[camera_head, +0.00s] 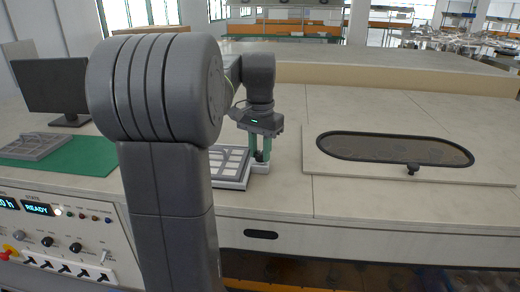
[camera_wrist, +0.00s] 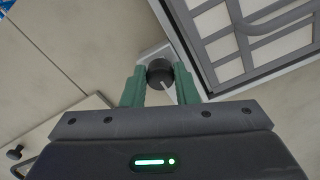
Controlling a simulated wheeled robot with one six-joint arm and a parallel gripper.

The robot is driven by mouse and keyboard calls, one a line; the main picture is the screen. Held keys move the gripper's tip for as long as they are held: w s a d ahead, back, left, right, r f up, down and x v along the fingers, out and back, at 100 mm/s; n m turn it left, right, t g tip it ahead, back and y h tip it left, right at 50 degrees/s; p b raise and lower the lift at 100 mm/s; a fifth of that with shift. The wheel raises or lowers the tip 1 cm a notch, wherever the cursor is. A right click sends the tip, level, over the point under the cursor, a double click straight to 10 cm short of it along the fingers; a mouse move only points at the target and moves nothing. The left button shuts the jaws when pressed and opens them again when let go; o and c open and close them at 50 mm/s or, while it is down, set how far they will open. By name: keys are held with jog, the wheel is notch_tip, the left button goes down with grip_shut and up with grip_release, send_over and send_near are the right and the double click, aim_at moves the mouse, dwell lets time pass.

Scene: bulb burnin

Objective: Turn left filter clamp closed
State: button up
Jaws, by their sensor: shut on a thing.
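The filter frame (camera_head: 232,184) is a light grey grille set in the worktop, partly hidden behind my arm. In the wrist view its metal grille (camera_wrist: 250,45) fills the upper right. A round black clamp knob (camera_wrist: 160,72) with a pale pointer line sits on a small plate at the frame's corner. My gripper (camera_wrist: 161,88) points down at that corner, its two green fingers shut on the knob, one on each side. In the head view my gripper (camera_head: 260,150) stands at the right edge of the filter frame. Any other clamp is hidden.
To the right is an oval dark window (camera_head: 395,149) in a pale panel with a black knob (camera_head: 413,168). A control panel (camera_head: 60,235) with a READY display, a monitor (camera_head: 50,85) and a green mat (camera_head: 85,158) are at left. The worktop between gripper and oval window is clear.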

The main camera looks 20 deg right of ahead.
jog(key=shift+r+n, duration=0.1)
jog(key=shift+n, duration=0.2)
jog(key=n+p, duration=0.2)
jog(key=n, duration=0.1)
jog(key=shift+r+n+p, duration=0.1)
jog(key=shift+n+p, duration=0.25)
jog(key=shift+n, duration=0.05)
jog(key=n+p, duration=0.1)
jog(key=n, duration=0.3)
jog(key=shift+d+n+p, duration=0.1)
jog(key=shift+n+p, duration=0.2)
jog(key=shift+p, duration=0.1)
jog(key=n, duration=0.4)
jog(key=shift+d+p, duration=0.1)
jog(key=shift+p, duration=0.25)
jog(key=shift+n, duration=2.4)
jog(key=o, duration=1)
